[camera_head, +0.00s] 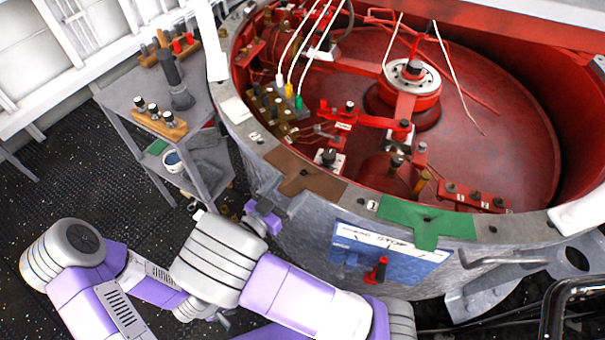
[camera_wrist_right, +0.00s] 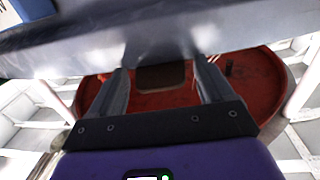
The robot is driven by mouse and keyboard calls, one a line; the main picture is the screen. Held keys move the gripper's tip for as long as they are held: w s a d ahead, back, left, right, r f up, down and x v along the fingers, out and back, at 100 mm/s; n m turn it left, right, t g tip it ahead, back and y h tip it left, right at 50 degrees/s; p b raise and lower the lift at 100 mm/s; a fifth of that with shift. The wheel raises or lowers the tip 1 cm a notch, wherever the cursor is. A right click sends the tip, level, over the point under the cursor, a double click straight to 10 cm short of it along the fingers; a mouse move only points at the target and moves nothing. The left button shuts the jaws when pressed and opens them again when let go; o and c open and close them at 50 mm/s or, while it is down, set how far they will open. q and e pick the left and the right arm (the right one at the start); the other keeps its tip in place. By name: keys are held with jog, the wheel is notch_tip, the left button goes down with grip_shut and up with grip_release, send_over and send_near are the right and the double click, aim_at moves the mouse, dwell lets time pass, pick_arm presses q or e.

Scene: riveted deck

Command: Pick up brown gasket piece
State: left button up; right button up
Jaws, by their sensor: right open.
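The brown gasket piece (camera_head: 308,182) lies flat on the grey rim of the big red drum, with a tab at its near edge. My right gripper (camera_head: 284,207) is at the outer wall of the rim, just below and left of the gasket in the head view. It is open. In the right wrist view its two fingers (camera_wrist_right: 165,88) stand apart, and a dark brown patch (camera_wrist_right: 160,77), which looks like the gasket's tab, shows between them. I cannot tell whether the fingers touch it. My left gripper is not in view.
A green gasket piece (camera_head: 428,222) lies on the rim to the right, above a blue panel (camera_head: 390,262) with a red-handled switch. Cables and fittings fill the drum's near left. A grey cart (camera_head: 125,93) with tools stands at the left.

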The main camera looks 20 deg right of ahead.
jog(key=c, duration=1.1)
jog(key=shift+c, duration=0.2)
jog(key=shift+r, duration=0.1)
